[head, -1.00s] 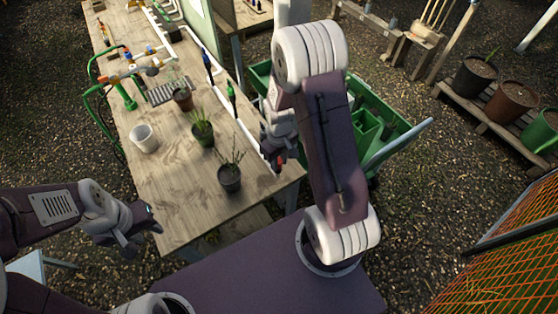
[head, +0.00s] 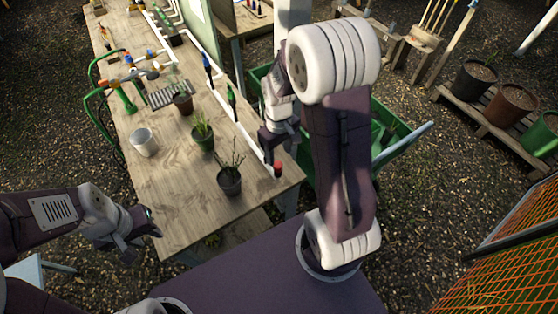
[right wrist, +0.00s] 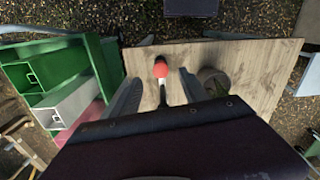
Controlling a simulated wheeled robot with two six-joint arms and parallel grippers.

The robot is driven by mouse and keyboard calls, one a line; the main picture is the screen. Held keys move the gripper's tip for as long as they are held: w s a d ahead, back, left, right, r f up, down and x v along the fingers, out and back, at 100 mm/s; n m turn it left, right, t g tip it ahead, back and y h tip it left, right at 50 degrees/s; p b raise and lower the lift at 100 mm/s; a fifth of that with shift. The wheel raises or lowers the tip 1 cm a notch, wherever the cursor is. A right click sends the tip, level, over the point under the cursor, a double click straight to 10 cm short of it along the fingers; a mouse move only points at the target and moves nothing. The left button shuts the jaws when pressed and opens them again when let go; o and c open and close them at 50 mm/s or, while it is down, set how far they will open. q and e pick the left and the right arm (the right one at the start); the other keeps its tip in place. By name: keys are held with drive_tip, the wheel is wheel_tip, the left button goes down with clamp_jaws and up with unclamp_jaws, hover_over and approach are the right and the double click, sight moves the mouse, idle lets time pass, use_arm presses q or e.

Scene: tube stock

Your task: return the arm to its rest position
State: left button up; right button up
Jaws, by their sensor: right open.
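My right arm (head: 340,150) reaches over the near right corner of the wooden bench (head: 180,215). My right gripper (head: 275,143) is open and empty, beside a red-topped upright piece (head: 278,169) at the bench's edge. In the right wrist view the red top (right wrist: 160,69) shows between the two spread fingers of the right gripper (right wrist: 157,88), apart from both. My left gripper (head: 146,232) hangs at the bench's near left edge; its fingers are too small and dark to read.
Potted plants (head: 229,180) and (head: 203,137), with a white cup (head: 144,142), stand on the bench. White pipe with coloured fittings (head: 231,95) runs along its right side. A green cart (head: 395,150) stands right of the bench, behind my right arm.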

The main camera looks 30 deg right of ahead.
drive_tip(key=shift+r, duration=0.7)
drive_tip(key=f+b, duration=0.1)
drive_tip(key=b, duration=0.1)
drive_tip(key=a+f+b, duration=0.1)
drive_tip(key=b, duration=0.1)
drive_tip(key=shift+a+f+n, duration=0.2)
drive_tip(key=shift+a+n, duration=0.05)
drive_tip(key=shift+n, duration=0.05)
drive_tip(key=s+a+f+m+t+b, duration=0.1)
drive_tip(key=s+a+f+m+b, duration=0.2)
drive_tip(key=s, duration=0.4)
drive_tip(key=shift+s+a+f, duration=0.2)
drive_tip(key=shift+s+f, duration=0.15)
drive_tip(key=shift+f, duration=0.3)
drive_tip(key=shift+s+r, duration=0.1)
drive_tip(key=shift+s, duration=0.05)
